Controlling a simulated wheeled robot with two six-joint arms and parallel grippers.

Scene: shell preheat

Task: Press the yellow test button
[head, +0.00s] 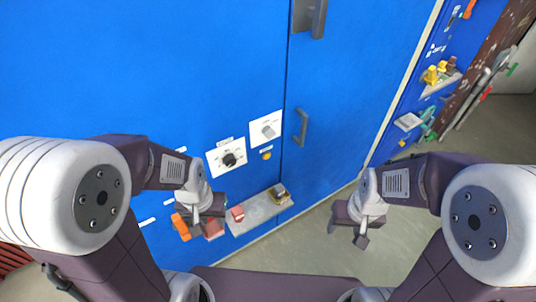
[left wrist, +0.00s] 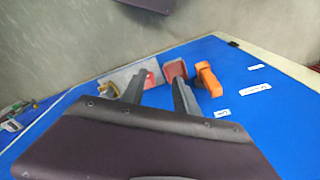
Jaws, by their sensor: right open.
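A small yellow button-like spot (head: 266,154) sits on the blue cabinet front, just below the white plate with a grey knob (head: 268,131). Its label is too small to read, so I cannot tell if it is the test button. My left gripper (head: 199,220) is below and left of it, near the red and orange parts low on the cabinet. In the left wrist view its two fingers (left wrist: 160,92) stand apart with no object clearly held. My right gripper (head: 350,226) is open and empty, to the right, over the floor.
A grey plate (head: 257,214) low on the cabinet carries a red block (head: 237,213) and a yellowish part (head: 279,192). An orange handle (head: 181,227) is beside my left gripper. A black knob (head: 229,159) and door handle (head: 301,127) protrude. Yellow parts (head: 431,75) stand on a shelf at right.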

